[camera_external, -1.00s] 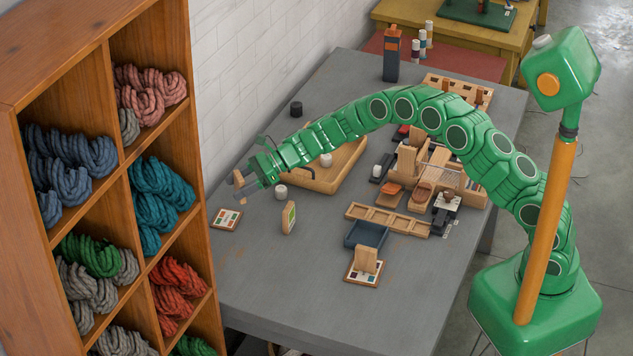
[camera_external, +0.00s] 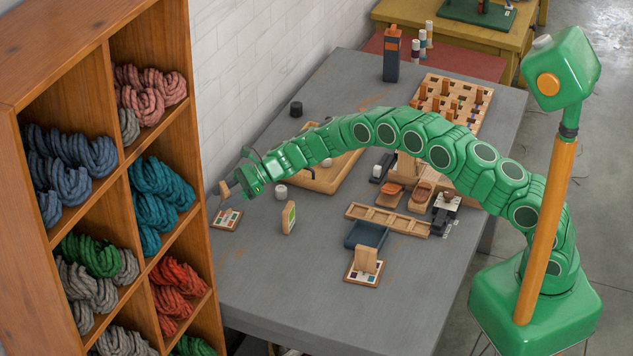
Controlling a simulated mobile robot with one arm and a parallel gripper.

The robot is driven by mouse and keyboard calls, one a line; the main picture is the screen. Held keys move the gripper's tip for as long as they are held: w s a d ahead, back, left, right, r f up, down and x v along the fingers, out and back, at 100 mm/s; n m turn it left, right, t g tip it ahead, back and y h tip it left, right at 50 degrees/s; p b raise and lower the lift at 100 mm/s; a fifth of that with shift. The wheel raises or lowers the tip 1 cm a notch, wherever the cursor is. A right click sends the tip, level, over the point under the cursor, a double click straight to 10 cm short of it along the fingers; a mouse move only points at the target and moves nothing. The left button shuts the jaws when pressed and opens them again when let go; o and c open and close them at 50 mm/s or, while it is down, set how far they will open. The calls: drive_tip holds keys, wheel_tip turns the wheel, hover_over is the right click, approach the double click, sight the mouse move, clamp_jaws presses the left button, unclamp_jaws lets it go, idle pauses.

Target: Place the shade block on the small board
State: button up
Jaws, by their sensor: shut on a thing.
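My gripper (camera_external: 233,186) is at the far left of the table in the external view. It is shut on a small wooden block (camera_external: 225,189), which I take to be the shade block; the fingers partly hide it. A small board (camera_external: 236,223) with several coloured squares lies flat on the table just below the gripper. The block is held close above the board's back edge; I cannot tell whether they touch. A similar small board (camera_external: 353,279) at the front has an upright wooden block (camera_external: 367,260) on it.
A blue tray (camera_external: 366,235) and a wooden compartment tray (camera_external: 387,219) lie further right. The wool shelf (camera_external: 205,290) is close on the left. The front-left table is clear.

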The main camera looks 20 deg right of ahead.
drive_tip(key=shift+w+a+f, duration=0.15)
drive_tip(key=shift+f, duration=1.6)
drive_tip(key=shift+f, duration=0.1)
drive_tip(key=o, duration=1.1)
drive_tip(key=shift+o, duration=0.2)
drive_tip(key=shift+d+r, duration=0.25)
drive_tip(key=shift+d, duration=0.25)
drive_tip(key=v, duration=1.1)
drive_tip(key=shift+r, duration=0.15)
